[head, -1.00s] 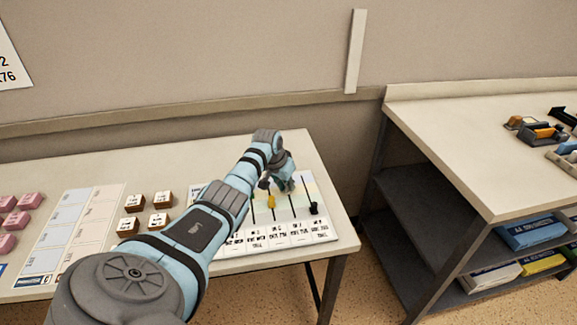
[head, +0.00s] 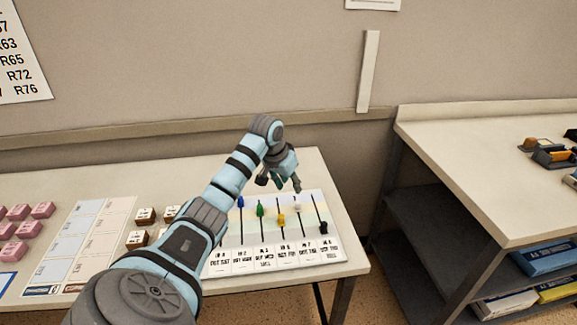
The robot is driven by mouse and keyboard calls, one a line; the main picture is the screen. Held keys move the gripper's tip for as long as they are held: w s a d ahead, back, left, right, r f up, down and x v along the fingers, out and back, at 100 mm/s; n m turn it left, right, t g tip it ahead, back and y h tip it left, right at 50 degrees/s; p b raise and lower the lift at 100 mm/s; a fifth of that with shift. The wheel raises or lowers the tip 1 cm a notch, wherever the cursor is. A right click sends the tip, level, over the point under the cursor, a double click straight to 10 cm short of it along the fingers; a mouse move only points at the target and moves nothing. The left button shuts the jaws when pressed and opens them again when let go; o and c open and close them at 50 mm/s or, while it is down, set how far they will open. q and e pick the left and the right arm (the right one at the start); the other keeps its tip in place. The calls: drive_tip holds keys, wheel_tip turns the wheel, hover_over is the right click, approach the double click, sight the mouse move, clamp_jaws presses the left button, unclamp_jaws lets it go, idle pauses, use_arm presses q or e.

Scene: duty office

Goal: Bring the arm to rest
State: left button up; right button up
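My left arm reaches in from the lower left over the table. My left gripper (head: 280,184) hangs just above the back of a white slider board (head: 311,231), its fingers spread apart with nothing seen between them. The board has several upright slots with coloured knobs: blue (head: 240,201), green (head: 260,209), yellow (head: 281,219), white (head: 297,207) and black (head: 323,227). The black knob sits lowest, near the label cards. The fingertips look apart from the knobs. My arm hides the board's left edge. My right gripper is not in view.
Brown labelled blocks (head: 145,214) stand left of my arm, partly hidden by it. A label sheet (head: 88,240) and pink blocks (head: 42,210) lie further left. A shelved desk (head: 470,165) stands right, past a gap. The table's back right is bare.

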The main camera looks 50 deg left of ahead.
use_arm(q)
drive_tip(key=shift+s+r, duration=0.15)
drive_tip(key=shift+r, duration=0.2)
drive_tip(key=shift+r, duration=0.1)
